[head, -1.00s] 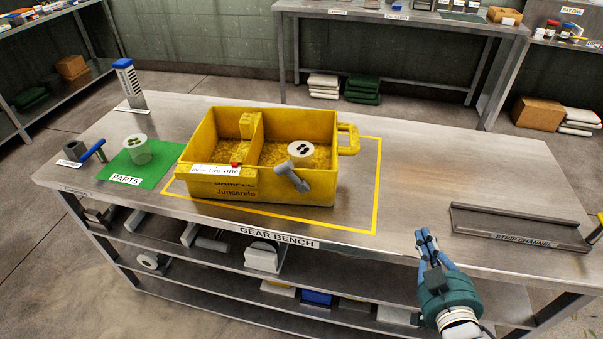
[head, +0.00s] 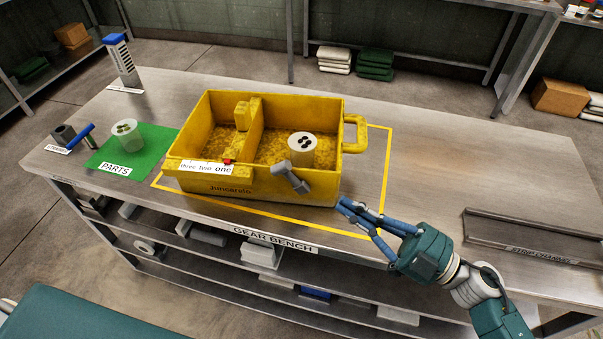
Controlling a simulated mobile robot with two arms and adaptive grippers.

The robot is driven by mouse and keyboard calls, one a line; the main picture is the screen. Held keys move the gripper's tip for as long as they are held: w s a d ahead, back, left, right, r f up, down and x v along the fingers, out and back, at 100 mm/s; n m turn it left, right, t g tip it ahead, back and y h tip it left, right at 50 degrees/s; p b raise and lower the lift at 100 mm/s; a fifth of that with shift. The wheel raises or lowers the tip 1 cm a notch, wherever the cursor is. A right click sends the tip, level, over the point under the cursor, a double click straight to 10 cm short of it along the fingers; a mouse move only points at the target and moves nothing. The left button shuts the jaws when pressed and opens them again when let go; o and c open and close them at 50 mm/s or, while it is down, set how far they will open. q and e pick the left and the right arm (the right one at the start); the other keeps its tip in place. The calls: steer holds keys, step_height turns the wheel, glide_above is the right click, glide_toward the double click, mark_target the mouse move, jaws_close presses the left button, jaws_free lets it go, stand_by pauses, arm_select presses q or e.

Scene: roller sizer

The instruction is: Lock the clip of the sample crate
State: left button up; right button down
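The yellow sample crate (head: 325,188) stands upright on the bench inside a yellow outlined area. A grey clip (head: 290,177) sits on its front wall, right of centre, and sticks out at a slant. From this view I cannot tell how the clip engages. A small red part (head: 229,161) shows on the front rim beside a white label. My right gripper (head: 345,205) is just right of the crate's front right corner, apart from the clip and holding nothing I can see. Its blue fingers lie close together, and their opening is unclear. My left gripper is not in view.
A pale cylinder with dark holes (head: 302,148) stands in the crate's right compartment. The crate's handle (head: 355,133) juts out right. A strip channel (head: 530,238) lies at the right. A green parts mat (head: 102,157) with a cup (head: 127,136) is at the left.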

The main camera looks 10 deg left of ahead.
steer(key=p, duration=0.2)
glide_toward(282, 170)
step_height(282, 170, up, 4)
steer(key=a, duration=0.3)
steer(key=w+a+f, duration=0.1)
steer(key=a+f, duration=0.1)
steer(key=shift+w+a+f, duration=0.15)
steer(key=shift+w+f, duration=0.15)
steer(key=shift+w, duration=0.1)
steer(key=shift+s+a+f+n+g+h+p, duration=0.15)
steer(key=shift+a+h+p, duration=0.25)
steer(key=shift+p, duration=1.1)
steer(key=shift+w+a+f+n+g+h+p, duration=0.15)
steer(key=shift+a+h+p, duration=0.3)
steer(key=shift+p, duration=1)
steer(key=shift+s+a+f+n+h+p, duration=0.2)
steer(key=shift+a+p, duration=0.25)
steer(key=shift+p, duration=1.05)
steer(key=shift+r, duration=0.2)
